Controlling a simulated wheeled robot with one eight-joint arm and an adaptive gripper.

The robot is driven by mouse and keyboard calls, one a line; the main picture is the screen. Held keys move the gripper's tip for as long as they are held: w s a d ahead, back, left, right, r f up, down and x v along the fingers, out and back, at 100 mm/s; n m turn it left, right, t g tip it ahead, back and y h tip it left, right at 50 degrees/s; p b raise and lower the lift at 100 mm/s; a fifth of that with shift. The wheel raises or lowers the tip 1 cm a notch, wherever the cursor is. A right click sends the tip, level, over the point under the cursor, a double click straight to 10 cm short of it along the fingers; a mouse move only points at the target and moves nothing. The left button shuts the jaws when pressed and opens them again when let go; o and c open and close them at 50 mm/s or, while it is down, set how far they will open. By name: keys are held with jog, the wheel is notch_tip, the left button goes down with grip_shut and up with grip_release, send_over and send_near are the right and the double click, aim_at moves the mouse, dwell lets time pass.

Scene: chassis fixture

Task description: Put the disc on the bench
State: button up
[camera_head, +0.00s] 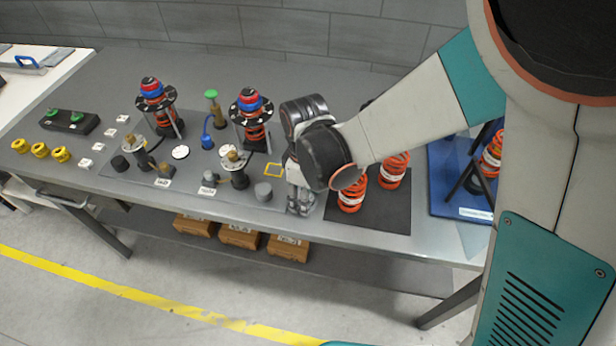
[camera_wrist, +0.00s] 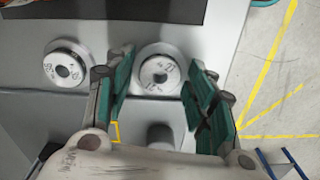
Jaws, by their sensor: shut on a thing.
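A silver-white disc (camera_wrist: 148,83) with a dark centre hole and printed markings lies between the two teal fingers of my gripper (camera_wrist: 158,78) in the wrist view. The gripper is shut on this disc, with a finger on either side of its rim. Whether the disc touches the surface below is hard to tell. In the head view my gripper (camera_head: 300,207) points down near the front edge of the bench (camera_head: 345,235), and the disc is hidden there. A second similar disc (camera_wrist: 53,66) lies apart, to the left in the wrist view.
Spring assemblies (camera_head: 252,118) stand behind. Bare bench shows along the front edge.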

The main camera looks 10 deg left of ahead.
jog(key=shift+f, duration=0.15)
jog(key=o, duration=1.1)
notch_tip(320, 180, up, 12)
jog(key=p, duration=0.8)
jog(key=shift+r, duration=0.2)
jog(key=shift+o, duration=0.3)
